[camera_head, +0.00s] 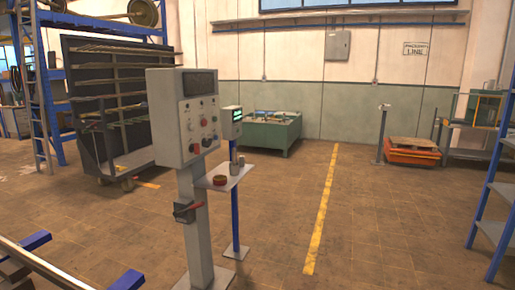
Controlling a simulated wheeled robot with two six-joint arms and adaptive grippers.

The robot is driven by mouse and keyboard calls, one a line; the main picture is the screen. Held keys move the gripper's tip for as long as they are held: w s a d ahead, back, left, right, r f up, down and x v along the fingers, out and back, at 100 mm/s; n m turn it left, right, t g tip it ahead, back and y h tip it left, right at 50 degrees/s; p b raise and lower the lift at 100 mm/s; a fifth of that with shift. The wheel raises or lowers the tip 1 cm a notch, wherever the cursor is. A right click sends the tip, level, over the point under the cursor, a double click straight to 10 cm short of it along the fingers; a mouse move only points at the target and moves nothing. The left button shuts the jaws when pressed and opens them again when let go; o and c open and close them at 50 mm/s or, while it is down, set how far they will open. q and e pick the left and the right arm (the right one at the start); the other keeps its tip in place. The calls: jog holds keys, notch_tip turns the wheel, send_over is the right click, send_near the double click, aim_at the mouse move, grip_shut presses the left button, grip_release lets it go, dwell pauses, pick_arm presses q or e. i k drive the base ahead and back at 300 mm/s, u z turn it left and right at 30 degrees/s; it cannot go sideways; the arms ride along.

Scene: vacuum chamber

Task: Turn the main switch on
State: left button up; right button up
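A grey control cabinet (166,115) stands on a grey post (198,245) left of the middle. Its front has a dark display (198,83), several small buttons and knobs, and a red knob (195,148) low on the panel. A dark switch box with a red handle (188,211) is fixed to the post below the cabinet. The handle points to the right and slightly up. No label tells me which of these is the main switch, and the panel details are small. Neither of my grippers is in view.
A small shelf (228,176) with a round brown item and a grey cylinder juts out right of the post. A blue stand with a green-lit display (232,115) is behind it. Blue-ended rails (30,243) lie bottom left.

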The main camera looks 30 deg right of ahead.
aim_at(195, 147)
jog(key=z, duration=0.7)
jog(key=k, duration=0.4)
jog(key=z, duration=0.65)
jog(key=i, duration=0.65)
jog(key=z, duration=0.7)
jog(key=i, duration=3.35)
jog(key=u, duration=1.35)
jog(key=i, duration=0.9)
jog(key=u, duration=0.85)
